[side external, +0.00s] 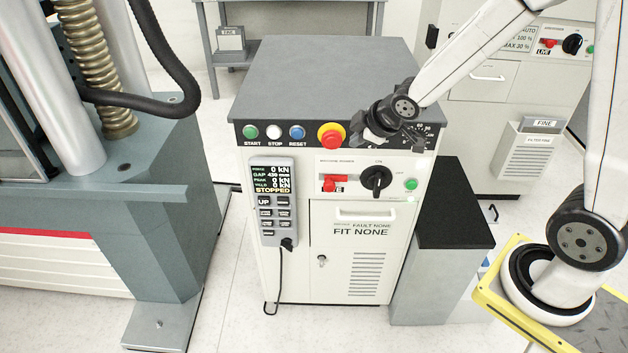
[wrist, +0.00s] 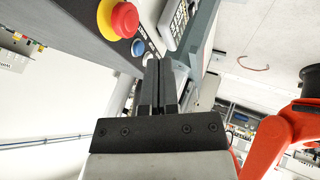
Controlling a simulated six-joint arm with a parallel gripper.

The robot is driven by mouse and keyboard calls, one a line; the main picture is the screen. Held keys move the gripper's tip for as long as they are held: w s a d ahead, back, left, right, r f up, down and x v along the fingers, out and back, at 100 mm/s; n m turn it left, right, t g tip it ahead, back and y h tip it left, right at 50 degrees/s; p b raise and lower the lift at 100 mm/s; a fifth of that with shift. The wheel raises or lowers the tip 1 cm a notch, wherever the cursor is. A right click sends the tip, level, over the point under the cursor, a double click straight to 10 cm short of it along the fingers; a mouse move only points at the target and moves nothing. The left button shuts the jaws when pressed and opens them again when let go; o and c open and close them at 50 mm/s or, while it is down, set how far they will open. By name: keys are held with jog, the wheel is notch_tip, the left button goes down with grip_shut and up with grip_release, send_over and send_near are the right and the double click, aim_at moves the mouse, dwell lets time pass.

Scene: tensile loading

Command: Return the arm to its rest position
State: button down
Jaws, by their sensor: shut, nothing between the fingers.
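My gripper (side external: 372,134) is at the front upper right of the white control cabinet (side external: 375,245), near its top panel, and partly hides that panel. In the wrist view its two dark fingers (wrist: 158,64) are together with nothing between them. The fingertips appear close to the cabinet's button row, but I cannot tell the exact gap. My white arm reaches in from the upper right, so it is stretched out over the cabinet's right side.
A red emergency stop (side external: 331,135) and a blue button (side external: 297,132) sit left of my gripper. A pendant (side external: 272,200) reads STOPPED. A grey-blue test machine (side external: 150,215) stands left. A black-topped pedestal (side external: 455,205) stands right. An orange jointed shape (wrist: 275,140) shows in the wrist view.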

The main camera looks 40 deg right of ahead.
jog(key=shift+s+r, duration=0.15)
jog(key=shift+r, duration=0.05)
dwell(0.4)
jog(key=s+a+f+m+g, duration=0.1)
jog(key=s+a+m+g, duration=0.1)
jog(key=s+m, duration=0.2)
jog(key=s+a+f+m+g, duration=0.1)
jog(key=s+m+g, duration=0.2)
jog(key=s, duration=0.6)
jog(key=shift+s+a+f+m, duration=0.25)
jog(key=shift+a+f+m, duration=0.1)
jog(key=shift+m, duration=0.25)
dwell(0.3)
